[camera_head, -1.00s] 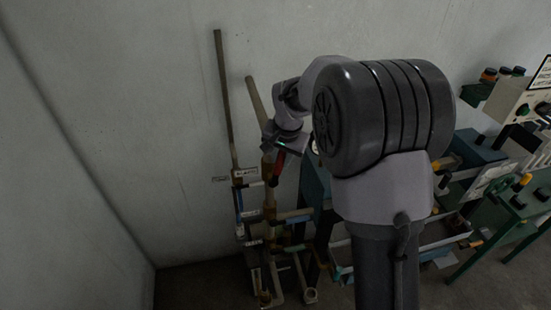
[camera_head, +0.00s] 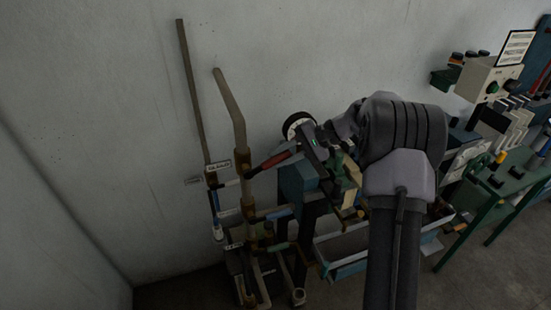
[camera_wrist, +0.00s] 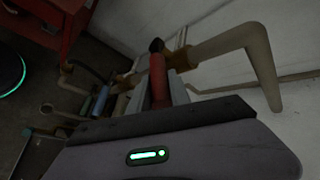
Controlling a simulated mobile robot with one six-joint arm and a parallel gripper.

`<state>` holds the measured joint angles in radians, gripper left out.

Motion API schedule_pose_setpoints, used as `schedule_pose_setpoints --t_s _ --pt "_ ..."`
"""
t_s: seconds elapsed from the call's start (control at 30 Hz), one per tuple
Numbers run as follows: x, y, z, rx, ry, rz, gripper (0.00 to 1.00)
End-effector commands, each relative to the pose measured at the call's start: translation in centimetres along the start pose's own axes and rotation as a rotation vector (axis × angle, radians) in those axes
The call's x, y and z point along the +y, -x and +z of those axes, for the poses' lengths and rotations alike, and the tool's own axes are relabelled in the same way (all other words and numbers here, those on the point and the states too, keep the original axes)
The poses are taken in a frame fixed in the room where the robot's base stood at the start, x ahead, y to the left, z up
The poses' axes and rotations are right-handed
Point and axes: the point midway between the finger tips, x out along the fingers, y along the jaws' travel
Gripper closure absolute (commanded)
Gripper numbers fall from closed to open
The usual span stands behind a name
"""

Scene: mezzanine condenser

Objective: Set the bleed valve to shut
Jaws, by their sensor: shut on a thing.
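A valve lever with a red handle (camera_head: 272,162) sits on the pipework at the left-centre of the head view and points nearly sideways, slightly up to the right. My gripper (camera_head: 301,150) is shut on the right part of this handle. In the wrist view the red handle (camera_wrist: 157,78) stands between the two fingers of my gripper (camera_wrist: 160,95), with its dark end beyond them. The small white tags (camera_head: 218,165) by the pipes are too small to read, so I cannot tell which tag names this valve.
A thick bent pipe (camera_head: 232,105) and a thin upright pipe (camera_head: 190,85) rise at the left. Blue (camera_head: 272,213) and green (camera_head: 277,246) handles sit just below. A bench with equipment stands right.

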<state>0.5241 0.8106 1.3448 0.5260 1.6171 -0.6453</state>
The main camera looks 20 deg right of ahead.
Motion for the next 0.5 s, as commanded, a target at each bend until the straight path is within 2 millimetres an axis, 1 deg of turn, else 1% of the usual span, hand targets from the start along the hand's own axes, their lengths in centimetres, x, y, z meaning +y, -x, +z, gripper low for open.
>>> schedule_pose_setpoints --t_s 0.03,0.1,0.3,0.5 --pt "0.8 -0.4 -0.4 -0.021 -0.016 -0.030 1.00" --pt "1.3 -0.5 -0.7 -0.054 -0.035 -0.074 1.00" --pt "2.4 -1.1 -1.3 -0.133 -0.079 -0.184 1.00" --pt "3.1 -1.5 -1.6 -0.189 -0.111 -0.259 1.00"
